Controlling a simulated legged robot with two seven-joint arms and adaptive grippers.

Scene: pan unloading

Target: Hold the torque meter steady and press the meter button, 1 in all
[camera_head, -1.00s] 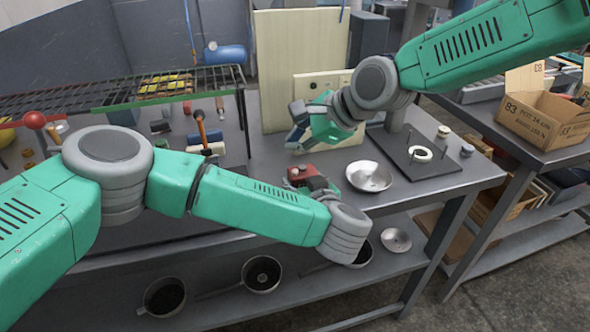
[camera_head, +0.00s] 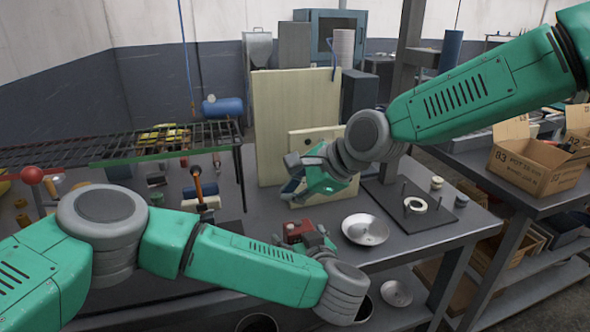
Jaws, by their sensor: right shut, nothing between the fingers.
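A small red device with dark parts, which looks like the torque meter (camera_head: 297,231), sits near the front edge of the workbench, left of a metal bowl. My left gripper (camera_head: 310,243) is low at this device, with green finger parts beside it. Its wrist hides part of the grip, so I cannot tell whether the fingers are closed on the meter. My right gripper (camera_head: 296,193) is shut and empty, above and behind the meter, pointing down and left. A gap shows between it and the meter. The meter's button is too small to make out.
The shiny bowl (camera_head: 365,230) stands right of the meter. A dark plate (camera_head: 432,219) with pegs and a white ring is farther right. Pale boards (camera_head: 270,130) stand behind my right gripper. A hammer (camera_head: 197,182) and a wire rack (camera_head: 60,152) are at left.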

